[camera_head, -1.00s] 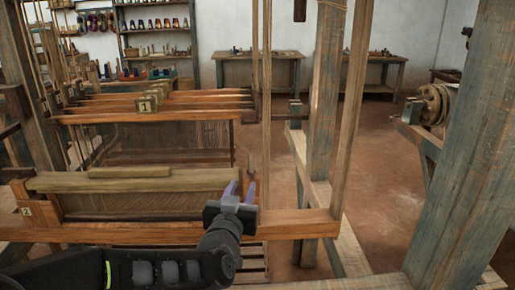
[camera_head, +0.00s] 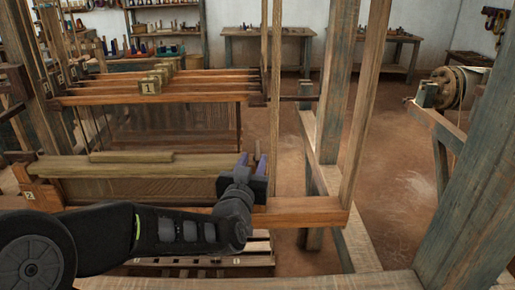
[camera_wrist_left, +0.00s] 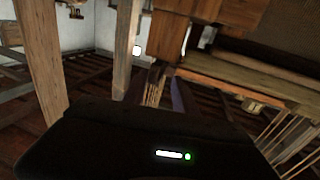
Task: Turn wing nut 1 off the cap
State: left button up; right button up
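My left gripper (camera_head: 252,163) is at the right end of the pale wooden bar (camera_head: 90,168), which appears to be the cap and has a shorter raised strip on top. Its two purple fingers stand upright and apart, with a gap between them. In the left wrist view the fingers (camera_wrist_left: 155,92) are also apart, and a pale slatted wooden part shows beyond the gap. I cannot tell whether anything touches them. I cannot make out a wing nut; the gripper hides part of the bar's end. My right gripper is not in view.
The loom's front beam (camera_head: 305,212) runs below the gripper. Tall posts (camera_head: 335,90) stand to the right. A row of shafts with a "1" tag (camera_head: 151,87) lies behind the bar. A drum (camera_head: 455,88) is at the far right. Floor (camera_head: 395,170) is open between posts.

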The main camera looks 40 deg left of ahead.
aim_at(257, 149)
pick_arm(q)
jog(key=x, duration=0.5)
jog(key=shift+w+a+p, duration=0.1)
jog(key=shift+w+p, duration=0.25)
jog(key=shift+p, duration=0.05)
jog(key=shift+c, duration=0.4)
grip_shut()
